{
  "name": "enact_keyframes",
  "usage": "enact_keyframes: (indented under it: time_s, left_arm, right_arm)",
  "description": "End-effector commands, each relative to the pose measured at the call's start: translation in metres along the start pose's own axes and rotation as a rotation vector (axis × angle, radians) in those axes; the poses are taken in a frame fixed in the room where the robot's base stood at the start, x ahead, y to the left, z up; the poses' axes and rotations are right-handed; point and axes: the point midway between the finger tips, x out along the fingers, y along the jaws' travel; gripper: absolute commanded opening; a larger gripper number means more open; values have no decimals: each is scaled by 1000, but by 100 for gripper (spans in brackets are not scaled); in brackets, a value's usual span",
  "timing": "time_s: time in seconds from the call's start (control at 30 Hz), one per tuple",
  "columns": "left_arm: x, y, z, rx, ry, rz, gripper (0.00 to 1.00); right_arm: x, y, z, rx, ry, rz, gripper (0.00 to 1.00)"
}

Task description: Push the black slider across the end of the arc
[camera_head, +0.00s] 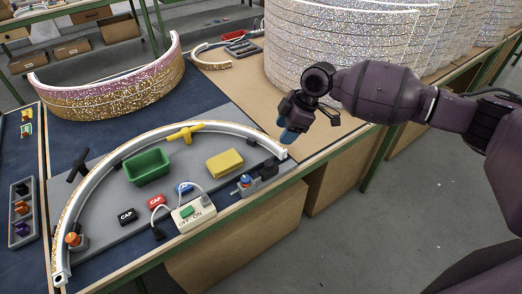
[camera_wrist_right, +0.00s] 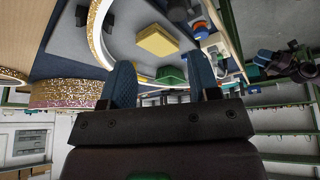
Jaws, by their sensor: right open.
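The black slider (camera_head: 267,169) is a small dark block on the grey board, just inside the right end of the white glitter-edged arc (camera_head: 130,146). It seems to show at the top of the right wrist view (camera_wrist_right: 178,10), partly cut off. My right gripper (camera_head: 289,133) is open and empty, with blue fingertips pointing down above the arc's right end (camera_head: 284,152). In the right wrist view, its two fingers (camera_wrist_right: 162,80) stand apart with the board between and beyond them. A dark arm with a blue tip, apparently my left gripper (camera_wrist_right: 264,60), shows at right there; its jaws are unclear.
A blue-and-orange clamp (camera_head: 246,183) stands beside the slider. Tall glitter bands (camera_head: 330,50) stand behind my right gripper. The table's front edge is close.

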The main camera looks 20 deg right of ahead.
Motion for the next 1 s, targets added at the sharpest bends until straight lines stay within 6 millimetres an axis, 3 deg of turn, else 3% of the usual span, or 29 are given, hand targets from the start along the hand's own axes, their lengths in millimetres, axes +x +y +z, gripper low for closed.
enact_keyframes:
  time_s: [0.1, 0.33, 0.8, 1.0]
  left_arm:
    - [0, 1, -1, -3, 1, 1, 44]
    - [1, -2, -1, 6, 2, 0, 44]
    - [5, 0, 4, 5, -2, 1, 44]
    - [5, 1, 6, 2, -3, 2, 44]
  right_arm:
    - [-2, -13, 3, -63, -11, -86, 56]
    - [8, -14, 4, -105, -17, -90, 56]
    - [82, -20, 5, -103, -17, -88, 56]
    - [101, -22, 6, -104, -17, -86, 56]
